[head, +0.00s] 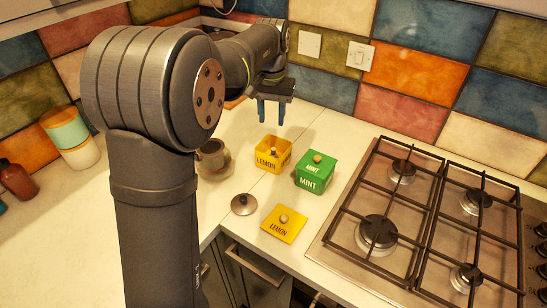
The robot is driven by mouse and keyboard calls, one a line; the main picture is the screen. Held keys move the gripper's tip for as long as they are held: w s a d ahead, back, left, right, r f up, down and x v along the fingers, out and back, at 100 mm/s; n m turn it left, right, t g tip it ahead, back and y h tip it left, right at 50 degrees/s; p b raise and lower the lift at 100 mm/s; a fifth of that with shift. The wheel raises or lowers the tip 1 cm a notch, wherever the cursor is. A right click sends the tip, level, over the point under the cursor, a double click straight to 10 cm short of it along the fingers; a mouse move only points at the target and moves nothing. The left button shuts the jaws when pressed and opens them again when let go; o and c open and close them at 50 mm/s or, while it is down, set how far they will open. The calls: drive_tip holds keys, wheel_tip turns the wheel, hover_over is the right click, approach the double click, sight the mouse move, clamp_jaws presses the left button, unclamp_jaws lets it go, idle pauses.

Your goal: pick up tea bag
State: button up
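A yellow box marked LEMON (286,159) stands open on the white counter. Small dark shapes show inside it; I cannot tell whether they are tea bags. Its yellow lid (284,223), with a round knob, lies flat on the counter in front. A green box marked MINT (314,181) stands just right of the yellow box with its lid on. My gripper (270,115) points down above and behind the yellow box, toward the tiled wall. Its two blue fingers are apart, with nothing visible between them.
A dark pot or cup (212,154) stands left of the boxes, partly behind my arm. A round metal lid (243,205) lies near the counter's front edge. A gas hob (335,250) with raised grates fills the right. Stacked canisters (80,154) and a reddish-brown bottle (17,181) stand far left.

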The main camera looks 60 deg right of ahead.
hover_over(273, 149)
drive_tip(key=f, duration=0.4)
drive_tip(key=a+f, duration=0.1)
drive_tip(key=f, duration=0.1)
drive_tip(key=shift+s+f, duration=0.1)
drive_tip(key=shift+f, duration=0.05)
drive_tip(key=shift+d+f, duration=0.2)
drive_tip(key=shift+f, duration=0.7)
drive_tip(key=shift+d+f, duration=0.15)
drive_tip(key=shift+f, duration=0.7)
drive_tip(key=shift+d+f, duration=0.2)
drive_tip(key=shift+f, duration=0.7)
clamp_jaws()
